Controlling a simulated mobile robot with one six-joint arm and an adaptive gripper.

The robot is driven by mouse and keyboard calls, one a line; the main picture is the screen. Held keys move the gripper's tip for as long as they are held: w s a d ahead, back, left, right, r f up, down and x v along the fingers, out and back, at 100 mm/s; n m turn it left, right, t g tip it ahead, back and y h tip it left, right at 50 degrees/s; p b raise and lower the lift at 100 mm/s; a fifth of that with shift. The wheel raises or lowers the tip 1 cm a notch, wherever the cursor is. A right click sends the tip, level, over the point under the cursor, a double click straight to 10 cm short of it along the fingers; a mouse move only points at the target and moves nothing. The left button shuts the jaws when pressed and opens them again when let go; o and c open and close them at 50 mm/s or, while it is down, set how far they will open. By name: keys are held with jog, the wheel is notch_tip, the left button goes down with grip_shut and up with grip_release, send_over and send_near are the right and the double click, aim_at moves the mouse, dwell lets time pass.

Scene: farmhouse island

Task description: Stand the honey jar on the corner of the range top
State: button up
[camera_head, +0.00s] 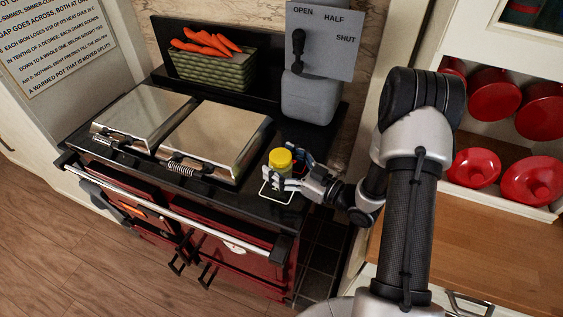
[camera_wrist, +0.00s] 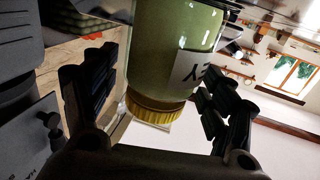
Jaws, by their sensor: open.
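The honey jar (camera_head: 280,159), with a yellow lid, stands upright at the front right corner of the black range top (camera_head: 236,197). A thin white outline (camera_head: 266,200) marks the surface around its foot. My gripper (camera_head: 285,173) reaches in from the right, at the jar's side. In the wrist view the picture is turned over, and the jar (camera_wrist: 170,50) shows a greenish body and part of a label, lid downward. The open fingers of my gripper (camera_wrist: 155,86) lie on either side of it, with a gap at least near the lid. The jar's base is hidden.
Two steel hob lids (camera_head: 218,140) cover the range to the left of the jar. A green basket of carrots (camera_head: 212,68) and a grey lever box (camera_head: 310,95) stand behind. A front rail (camera_head: 180,212) runs below. Red dishes (camera_head: 475,167) fill shelves at right.

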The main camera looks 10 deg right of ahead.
jog(key=shift+r, duration=0.2)
jog(key=p+v, duration=0.2)
jog(key=v, duration=1)
jog(key=w+h, duration=0.1)
jog(key=w+d+g+h, duration=0.1)
jog(key=w, duration=0.1)
jog(key=w+n+h, duration=0.1)
jog(key=w, duration=0.1)
jog(key=shift+d+r+g+h, duration=0.35)
jog(key=shift+g+h, duration=0.05)
jog(key=d+r+m+g+h, duration=0.2)
jog(key=d+r+m+h, duration=0.25)
jog(key=r+h, duration=0.65)
jog(key=s+a+r+m+g+y, duration=0.1)
jog(key=s+a, duration=0.3)
jog(key=s, duration=0.4)
jog(key=s+a+r+m+g+y, duration=0.1)
jog(key=s+a+r+m+g, duration=0.1)
jog(key=s+a, duration=0.3)
jog(key=s+a+r+m+g+y, duration=0.1)
jog(key=s+a+r+g, duration=0.1)
jog(key=s, duration=0.9)
jog(key=shift+s+a+r, duration=0.2)
jog(key=shift+a+r, duration=0.6)
jog(key=shift+a, duration=0.4)
